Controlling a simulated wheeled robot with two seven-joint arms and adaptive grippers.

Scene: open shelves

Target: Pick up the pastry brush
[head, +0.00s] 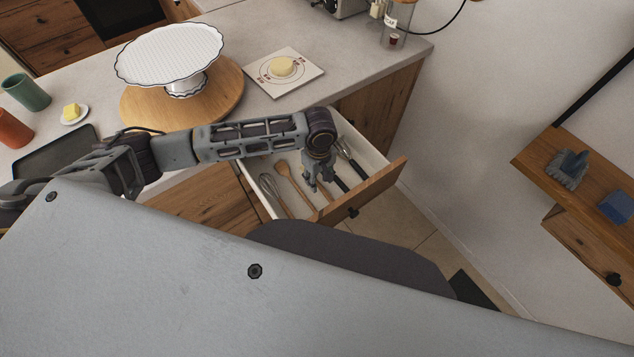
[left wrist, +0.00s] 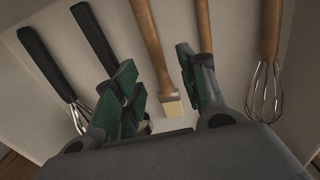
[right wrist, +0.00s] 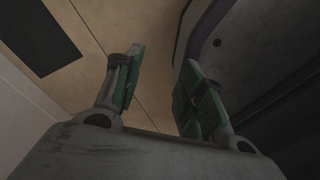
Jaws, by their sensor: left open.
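The pastry brush (left wrist: 152,45) has a wooden handle and pale bristles. It lies in the open drawer (head: 378,188), on the drawer's light floor. In the left wrist view it shows between the two fingers of my left gripper (left wrist: 158,62), which are apart and not closed on it. In the head view my left gripper (head: 319,174) points down into the drawer and hides part of the utensils. My right gripper (right wrist: 163,60) shows only in its own wrist view, with its fingers apart and nothing between them, over the tan floor.
A whisk with a wooden handle (left wrist: 270,35) and another wooden handle (left wrist: 204,25) lie on one side of the brush. Black-handled utensils (left wrist: 45,60) lie on the other.

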